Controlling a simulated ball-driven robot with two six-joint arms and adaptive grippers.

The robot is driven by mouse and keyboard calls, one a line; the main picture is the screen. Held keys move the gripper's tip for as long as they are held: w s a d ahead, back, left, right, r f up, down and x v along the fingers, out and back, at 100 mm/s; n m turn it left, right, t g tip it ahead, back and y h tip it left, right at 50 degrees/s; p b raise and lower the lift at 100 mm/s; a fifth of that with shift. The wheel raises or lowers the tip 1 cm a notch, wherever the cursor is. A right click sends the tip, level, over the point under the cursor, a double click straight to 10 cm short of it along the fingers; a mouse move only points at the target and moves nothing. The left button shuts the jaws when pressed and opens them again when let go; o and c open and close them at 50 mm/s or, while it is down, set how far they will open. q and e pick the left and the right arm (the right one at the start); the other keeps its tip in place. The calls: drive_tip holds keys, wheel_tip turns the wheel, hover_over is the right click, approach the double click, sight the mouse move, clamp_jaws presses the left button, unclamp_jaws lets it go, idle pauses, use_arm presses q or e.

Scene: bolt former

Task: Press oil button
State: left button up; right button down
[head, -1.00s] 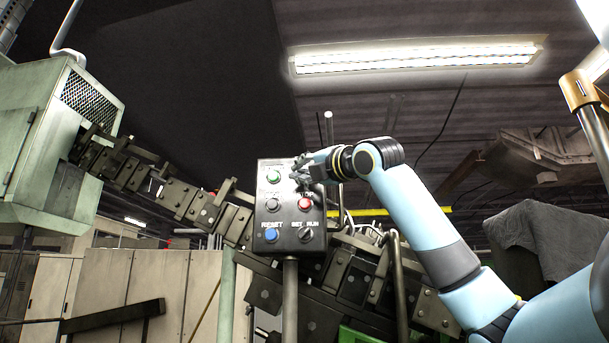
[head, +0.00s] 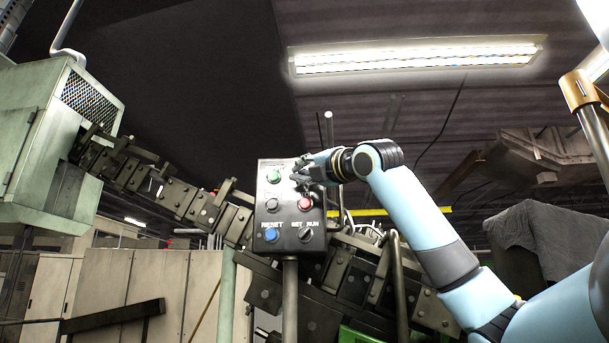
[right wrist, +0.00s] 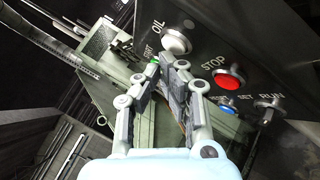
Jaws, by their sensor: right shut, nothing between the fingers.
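The control panel (head: 288,222) is a dark upright box on a post in the head view. The oil button (right wrist: 176,41) is a pale round knob beside the OIL label in the right wrist view. In the head view my right gripper hides it. My right gripper (head: 297,175) is at the panel's upper right, shut and empty. In the right wrist view its fingertips (right wrist: 168,61) are together, just below the oil button in the picture. I cannot tell whether they touch it. My left gripper is in neither view.
The red stop button (head: 305,203) sits below my gripper, and the green button (head: 273,176) to its left. A grey button (head: 272,204), a blue reset button (head: 271,235) and a set/run switch (head: 305,236) are lower. Dark machinery (head: 190,200) runs behind the panel.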

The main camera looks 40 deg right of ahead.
drive_tip(key=shift+w+d, duration=0.3)
drive_tip(key=shift+d, duration=0.05)
idle(0.5)
idle(0.3)
drive_tip(key=shift+s+a, duration=0.55)
drive_tip(key=shift+a, duration=0.1)
drive_tip(key=s+a, duration=0.1)
drive_tip(key=a, duration=0.1)
drive_tip(key=s+a, duration=0.2)
idle(0.4)
idle(0.6)
